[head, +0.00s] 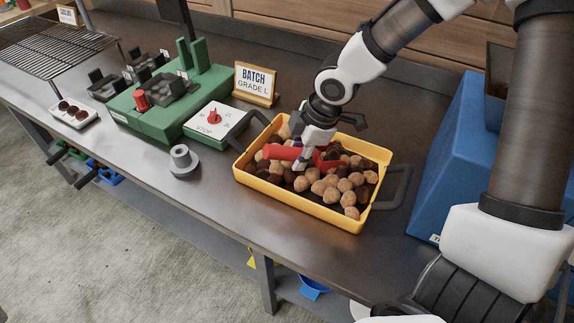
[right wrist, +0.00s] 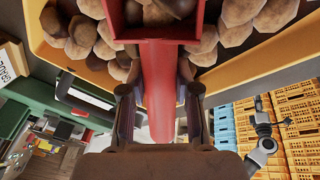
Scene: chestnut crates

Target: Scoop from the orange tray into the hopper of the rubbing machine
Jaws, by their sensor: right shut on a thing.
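The orange tray (head: 301,207) stands on the bench, filled with light and dark brown chestnuts (head: 318,187). My right gripper (head: 303,160) is over the tray, shut on the handle of a red scoop (head: 281,152). In the right wrist view the scoop's handle (right wrist: 158,90) runs between the fingers, and its pan holds some chestnuts (right wrist: 160,10). The pan is low among the chestnuts; whether it touches them I cannot tell. A blue machine (head: 455,150) stands right of the tray, its upper opening partly hidden by my right arm. A small white and dark arm part (right wrist: 264,140) shows in the right wrist view, too small to read.
Bare bench lies in front of the tray.

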